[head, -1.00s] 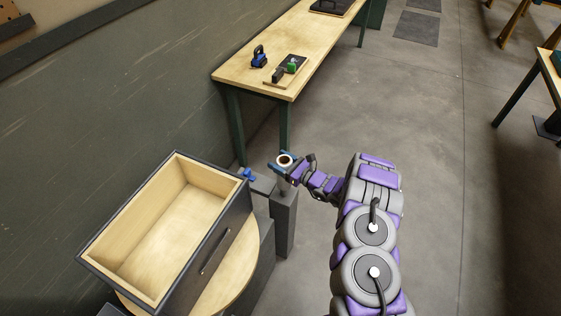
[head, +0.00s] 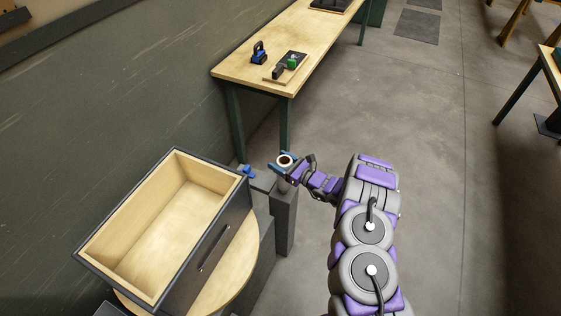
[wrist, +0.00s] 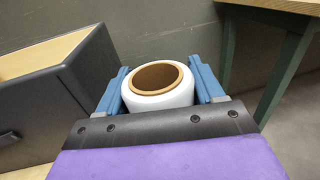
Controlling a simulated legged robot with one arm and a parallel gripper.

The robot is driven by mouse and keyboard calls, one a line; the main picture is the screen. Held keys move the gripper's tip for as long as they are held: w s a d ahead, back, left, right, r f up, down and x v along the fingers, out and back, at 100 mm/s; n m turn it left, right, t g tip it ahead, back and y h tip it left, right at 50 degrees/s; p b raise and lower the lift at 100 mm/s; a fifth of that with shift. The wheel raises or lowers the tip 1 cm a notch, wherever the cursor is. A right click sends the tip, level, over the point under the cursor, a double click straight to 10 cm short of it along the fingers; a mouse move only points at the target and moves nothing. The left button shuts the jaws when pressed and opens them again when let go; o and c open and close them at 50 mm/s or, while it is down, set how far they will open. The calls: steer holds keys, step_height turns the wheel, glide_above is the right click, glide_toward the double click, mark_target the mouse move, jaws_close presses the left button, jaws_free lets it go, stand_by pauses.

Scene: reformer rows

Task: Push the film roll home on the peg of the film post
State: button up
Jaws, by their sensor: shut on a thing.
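The film roll (head: 285,160) is a white roll with a brown core. In the wrist view the film roll (wrist: 150,102) stands upright, open core up, between the two blue fingers. My gripper (head: 283,163) is shut on it; the fingers also show on both sides in the wrist view (wrist: 160,78). The film post (head: 284,222) is a dark grey square column directly below the roll in the head view.
A large open wooden box with a dark front (head: 212,238) stands left of the post on a round wooden top (head: 236,262). A small blue item (head: 246,170) is beside the post. A workbench (head: 290,45) holds small tools behind.

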steer(key=shift+f+b, duration=0.5)
steer(key=shift+f, duration=1.35)
steer(key=o, duration=1.6)
steer(key=p+v, duration=0.4)
steer(key=v, duration=1.3)
steer(key=shift+s+d+f, duration=0.15)
